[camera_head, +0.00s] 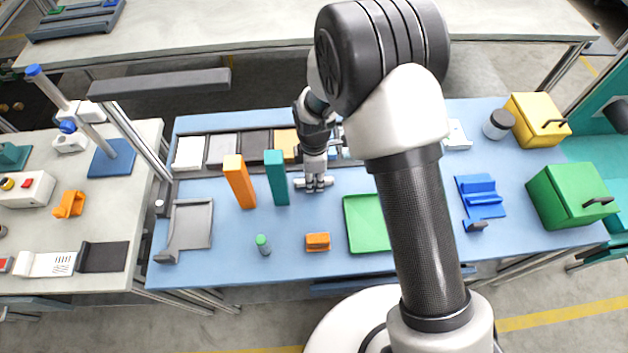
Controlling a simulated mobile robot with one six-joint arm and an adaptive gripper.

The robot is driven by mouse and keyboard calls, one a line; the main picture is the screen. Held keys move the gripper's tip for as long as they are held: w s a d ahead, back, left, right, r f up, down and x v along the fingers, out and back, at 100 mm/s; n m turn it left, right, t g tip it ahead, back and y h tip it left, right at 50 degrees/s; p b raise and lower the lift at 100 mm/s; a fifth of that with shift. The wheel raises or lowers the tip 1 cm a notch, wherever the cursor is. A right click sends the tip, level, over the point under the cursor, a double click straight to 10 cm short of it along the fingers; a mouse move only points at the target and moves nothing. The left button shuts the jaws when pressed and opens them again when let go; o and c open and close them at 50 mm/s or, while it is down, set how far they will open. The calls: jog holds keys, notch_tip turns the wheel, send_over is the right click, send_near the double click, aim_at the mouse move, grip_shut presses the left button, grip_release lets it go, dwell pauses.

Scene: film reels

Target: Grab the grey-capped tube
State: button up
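A small upright tube (264,246) with a grey body and a green cap stands near the front edge of the blue table. No other grey-capped tube is plain to see. My gripper (314,185) points down over the middle of the table, right of the teal block. Its fingers look spread, with nothing visible between them. It is apart from both the tube and the jar.
Tall orange (239,182) and teal (277,178) blocks stand left of my gripper. A small orange block (317,242) and green tray (357,222) lie in front. Yellow (532,118) and green (565,196) boxes stand right. The table is clear around the green-capped tube.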

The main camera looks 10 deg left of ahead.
grip_shut()
jog(key=shift+r, duration=0.15)
